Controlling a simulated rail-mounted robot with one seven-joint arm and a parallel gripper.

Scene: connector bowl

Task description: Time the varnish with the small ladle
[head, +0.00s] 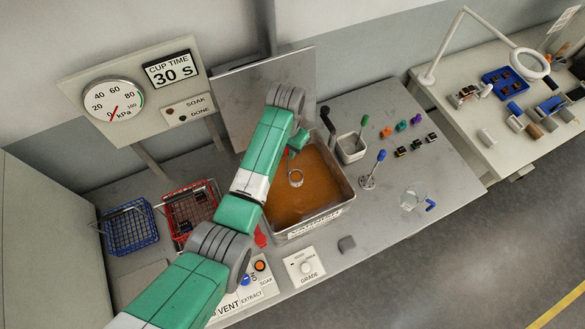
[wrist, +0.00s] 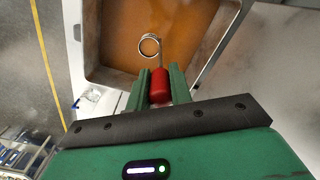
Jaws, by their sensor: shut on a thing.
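The small ladle has a red handle (wrist: 159,88) and a thin stem ending in a round metal cup (wrist: 149,45). My gripper (wrist: 160,84) is shut on the red handle in the wrist view. In the head view the ladle cup (head: 296,178) shows over the orange varnish (head: 292,198) in the metal tank (head: 348,187). I cannot tell whether the cup touches the varnish or what it holds. A sign (head: 171,69) reads "CUP TIME 30 S".
A pressure gauge (head: 114,100) and a SOAK/DONE panel (head: 188,109) stand behind. Blue (head: 129,228) and red (head: 190,212) baskets are left of the tank. A GRADE dial (head: 306,267) is in front.

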